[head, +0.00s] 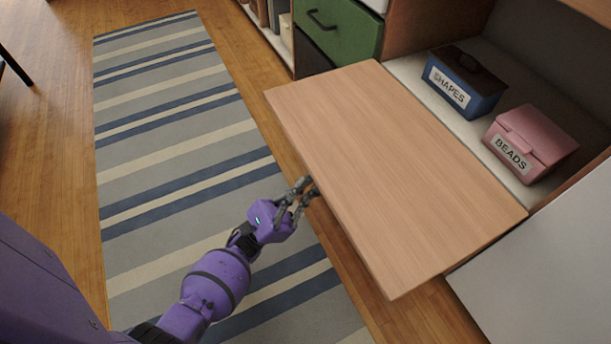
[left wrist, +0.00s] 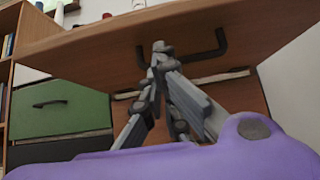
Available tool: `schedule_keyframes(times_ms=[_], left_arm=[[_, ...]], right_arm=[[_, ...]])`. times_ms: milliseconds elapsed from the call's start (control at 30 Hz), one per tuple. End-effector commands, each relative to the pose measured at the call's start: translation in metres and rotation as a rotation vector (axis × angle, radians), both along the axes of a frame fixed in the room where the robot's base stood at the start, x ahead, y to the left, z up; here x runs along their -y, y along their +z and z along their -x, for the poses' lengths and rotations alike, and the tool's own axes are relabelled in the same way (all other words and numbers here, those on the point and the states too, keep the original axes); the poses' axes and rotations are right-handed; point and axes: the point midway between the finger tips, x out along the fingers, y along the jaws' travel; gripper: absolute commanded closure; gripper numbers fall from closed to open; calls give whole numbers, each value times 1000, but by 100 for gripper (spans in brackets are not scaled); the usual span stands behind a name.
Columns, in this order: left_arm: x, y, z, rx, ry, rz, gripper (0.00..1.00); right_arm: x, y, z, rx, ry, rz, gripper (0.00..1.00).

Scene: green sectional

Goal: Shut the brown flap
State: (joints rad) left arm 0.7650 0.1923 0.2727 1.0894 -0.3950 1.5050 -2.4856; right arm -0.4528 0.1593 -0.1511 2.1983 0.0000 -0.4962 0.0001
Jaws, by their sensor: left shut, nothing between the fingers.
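The brown flap (head: 395,170) is folded down and lies about level, open in front of its compartment. In the left wrist view I see the underside of the flap (left wrist: 95,38) with a dark bar handle (left wrist: 222,45) on it. My left gripper (head: 308,187) is at the flap's outer long edge, its tips partly hidden by it. In the left wrist view the gripper (left wrist: 160,48) is shut and empty, below the flap and close to the handle. I cannot tell whether it touches either. My right gripper is in neither view.
In the open compartment stand a blue SHAPES box (head: 463,85) and a pink BEADS box (head: 530,143), both behind the flap. A green drawer (head: 338,28) is beyond the flap's far end. A white panel (head: 550,265) is at the near end. A striped rug (head: 175,130) covers the floor.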

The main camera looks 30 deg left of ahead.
Motion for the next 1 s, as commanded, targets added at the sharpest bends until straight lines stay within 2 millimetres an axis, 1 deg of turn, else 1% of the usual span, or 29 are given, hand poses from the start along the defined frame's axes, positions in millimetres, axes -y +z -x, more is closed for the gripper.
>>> schedule_keyframes(times_ms=[100, 267, 400, 767, 867, 1000], left_arm=[[0, 13, 1, 0, -1, -1, 100], [0, 24, 1, 0, -1, 1, 100], [0, 27, 1, -2, -1, 1, 100], [-1, 28, 1, -4, -1, 0, 100], [-1, 32, 2, -11, 0, -7, 100], [-2, 42, 3, -34, 0, -26, 100]], right_arm=[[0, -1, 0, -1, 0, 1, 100], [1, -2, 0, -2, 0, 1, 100], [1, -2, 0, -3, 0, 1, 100], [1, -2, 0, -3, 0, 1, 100], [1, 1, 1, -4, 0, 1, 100], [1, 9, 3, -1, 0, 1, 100]])
